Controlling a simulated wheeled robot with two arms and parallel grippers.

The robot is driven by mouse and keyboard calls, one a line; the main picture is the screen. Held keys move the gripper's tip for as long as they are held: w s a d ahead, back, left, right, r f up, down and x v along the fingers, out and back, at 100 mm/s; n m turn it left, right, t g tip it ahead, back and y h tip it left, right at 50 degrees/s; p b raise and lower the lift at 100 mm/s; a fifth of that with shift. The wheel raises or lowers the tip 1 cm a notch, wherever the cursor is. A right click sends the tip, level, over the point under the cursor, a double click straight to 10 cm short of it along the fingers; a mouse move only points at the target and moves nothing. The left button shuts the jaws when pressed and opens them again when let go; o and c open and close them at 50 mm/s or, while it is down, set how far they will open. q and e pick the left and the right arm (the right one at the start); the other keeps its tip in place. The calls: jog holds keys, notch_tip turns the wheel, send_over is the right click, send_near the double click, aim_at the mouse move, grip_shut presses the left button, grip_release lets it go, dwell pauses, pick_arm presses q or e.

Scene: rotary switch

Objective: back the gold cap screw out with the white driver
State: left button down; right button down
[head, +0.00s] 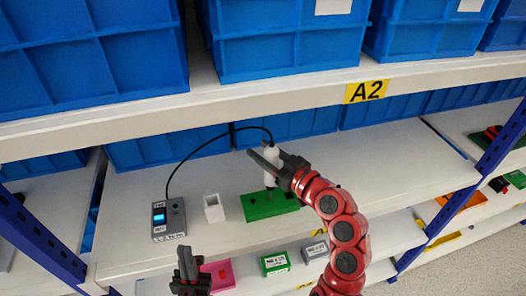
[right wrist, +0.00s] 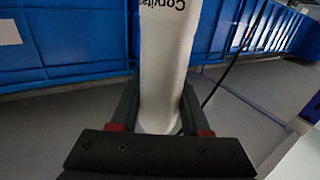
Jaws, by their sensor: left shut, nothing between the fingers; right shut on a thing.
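The white driver (head: 271,154) stands roughly upright over the green block (head: 262,208) on the shelf. Its lower end is at or just above the block; I cannot tell if it touches. My right gripper (head: 268,162) is shut around the driver's body. In the right wrist view the white driver (right wrist: 165,60) fills the space between the fingers. The gold cap screw cannot be made out; it is too small or hidden at the driver's tip. My left gripper (head: 186,268) is shut and empty, low at the front, in front of the shelf.
A black cable loops from the driver to a grey control box (head: 168,218) with a lit blue display. A small white open holder (head: 213,208) stands between box and green block. Blue bins line the back. The shelf right of my right arm is clear. Labelled boxes lie below.

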jog(key=shift+b, duration=0.4)
dwell(2.9)
jog(key=shift+r, duration=0.1)
notch_tip(320, 180, up, 4)
jog(key=shift+w+r+p, duration=0.1)
jog(key=shift+r+p, duration=0.15)
jog(key=shift+p, duration=0.4)
jog(key=shift+f, duration=0.1)
dwell(0.4)
